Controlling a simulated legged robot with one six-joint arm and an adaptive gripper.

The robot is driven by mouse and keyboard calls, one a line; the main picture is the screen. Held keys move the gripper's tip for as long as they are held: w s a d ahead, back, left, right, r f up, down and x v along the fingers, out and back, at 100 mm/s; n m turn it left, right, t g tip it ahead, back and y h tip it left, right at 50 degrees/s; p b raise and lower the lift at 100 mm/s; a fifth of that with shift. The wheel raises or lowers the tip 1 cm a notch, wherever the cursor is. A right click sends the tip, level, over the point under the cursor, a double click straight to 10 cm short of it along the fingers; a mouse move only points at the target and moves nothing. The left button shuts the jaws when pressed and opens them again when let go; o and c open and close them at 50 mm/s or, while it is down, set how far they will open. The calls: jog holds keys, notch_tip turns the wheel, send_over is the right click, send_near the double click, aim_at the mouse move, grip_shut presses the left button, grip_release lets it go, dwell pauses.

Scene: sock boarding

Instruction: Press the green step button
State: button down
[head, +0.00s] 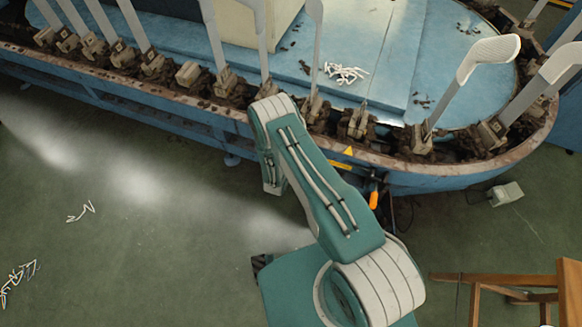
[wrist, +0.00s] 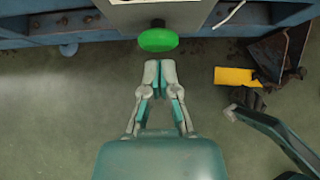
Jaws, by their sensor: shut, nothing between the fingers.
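The green step button (wrist: 158,39) shows in the wrist view as a round green knob on a dark stem. It sticks out from a light grey box (wrist: 190,12) on the side of the blue machine. My gripper (wrist: 159,64) is shut and empty. Its fingertips point at the button from just below it in the picture, with a small gap visible. In the head view the button and my gripper are hidden behind my arm.
The blue oval machine (head: 200,130) carries several upright flat sock boards (head: 487,58) along its rim. A yellow-orange handle (wrist: 233,77) and a dark bracket lie to the right of the button. A wooden stool (head: 520,280) stands at lower right.

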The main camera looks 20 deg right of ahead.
jog(key=shift+w+d, duration=0.15)
jog(key=shift+w, duration=0.1)
